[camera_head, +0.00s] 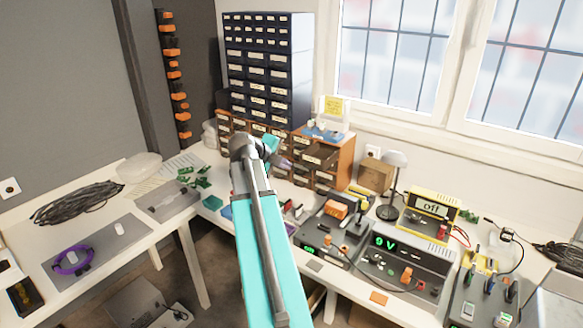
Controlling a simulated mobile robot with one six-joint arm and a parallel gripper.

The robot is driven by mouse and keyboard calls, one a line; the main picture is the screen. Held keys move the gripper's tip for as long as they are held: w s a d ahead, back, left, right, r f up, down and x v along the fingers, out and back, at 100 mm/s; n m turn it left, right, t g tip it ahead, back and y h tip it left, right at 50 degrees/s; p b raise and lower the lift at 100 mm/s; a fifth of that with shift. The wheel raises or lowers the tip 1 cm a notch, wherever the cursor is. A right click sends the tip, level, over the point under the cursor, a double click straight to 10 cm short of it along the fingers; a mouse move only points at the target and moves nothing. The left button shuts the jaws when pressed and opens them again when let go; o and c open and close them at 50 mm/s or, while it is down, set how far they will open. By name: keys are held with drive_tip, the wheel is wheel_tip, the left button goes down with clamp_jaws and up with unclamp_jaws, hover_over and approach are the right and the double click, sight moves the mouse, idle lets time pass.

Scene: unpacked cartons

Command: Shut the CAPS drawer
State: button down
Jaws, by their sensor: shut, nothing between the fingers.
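A low brown drawer cabinet (345,163) stands on the bench against the wall. One of its drawers (318,155) sticks out at the upper right of its front. The drawer labels are too small to read, so I cannot tell which one says CAPS. My teal arm reaches up from the bottom of the view. My gripper (284,163) is at its far end, in front of the cabinet and just left of the protruding drawer. It is shut and empty, and small in the view. I cannot tell whether it touches the drawer. My arm hides part of the cabinet front.
A tall dark drawer cabinet (302,70) rises behind. A container with a yellow note (334,106) stands on the brown cabinet. Power supplies (405,265), a lamp (394,160) and a brown box (375,176) crowd the bench to the right. Small green parts (196,178) lie left.

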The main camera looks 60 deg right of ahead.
drive_tip(key=d+r+p+x, duration=0.1)
drive_tip(key=p+x, duration=0.4)
drive_tip(key=x, duration=0.8)
drive_tip(key=shift+d+r, duration=0.1)
drive_tip(key=shift+d, duration=0.05)
idle(0.4)
